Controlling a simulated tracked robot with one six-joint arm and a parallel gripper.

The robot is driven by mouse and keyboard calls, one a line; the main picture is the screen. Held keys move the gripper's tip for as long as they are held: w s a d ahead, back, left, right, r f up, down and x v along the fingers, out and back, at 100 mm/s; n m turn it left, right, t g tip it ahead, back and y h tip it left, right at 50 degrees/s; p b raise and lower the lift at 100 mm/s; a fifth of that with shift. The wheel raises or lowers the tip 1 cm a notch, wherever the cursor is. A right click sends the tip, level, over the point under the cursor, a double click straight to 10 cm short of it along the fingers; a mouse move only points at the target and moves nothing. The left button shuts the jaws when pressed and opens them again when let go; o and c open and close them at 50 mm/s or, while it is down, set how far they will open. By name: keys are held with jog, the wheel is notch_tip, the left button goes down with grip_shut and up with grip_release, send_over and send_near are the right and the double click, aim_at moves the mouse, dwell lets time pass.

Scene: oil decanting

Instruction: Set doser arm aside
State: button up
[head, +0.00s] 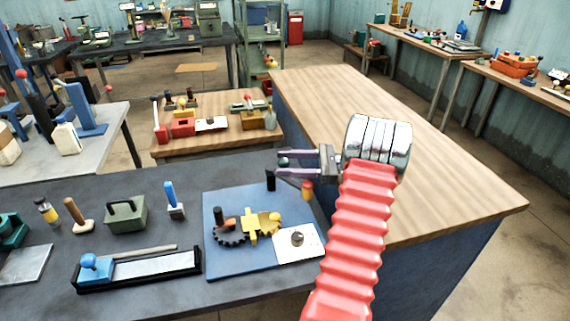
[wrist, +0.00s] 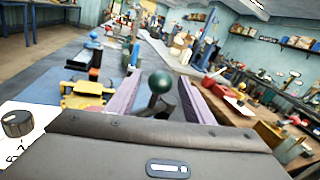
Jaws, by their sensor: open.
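My gripper (head: 281,167) is over the far right corner of the blue mat, fingers pointing left, and its purple-grey jaws are apart. In the wrist view a dark green ball knob on a dark stem (wrist: 160,83) shows between the two open jaws (wrist: 157,100). The small green ball (head: 284,161) also shows at the fingertips in the head view. I cannot tell whether it touches a jaw. No part is clearly recognisable as the doser arm; this knobbed piece may belong to it, but its lower end is hidden.
The blue mat (head: 213,206) holds a dark gear (head: 229,239), a yellow part (head: 259,224) and a white card (head: 310,250) with a dark knob. A black cylinder (head: 270,180) and a red-yellow piece (head: 307,190) stand close below my gripper. The wooden bench top (head: 450,190) at right is bare.

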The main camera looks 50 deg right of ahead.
jog(key=v, duration=1.2)
jog(key=shift+s+d, duration=0.2)
jog(key=shift+s, duration=0.15)
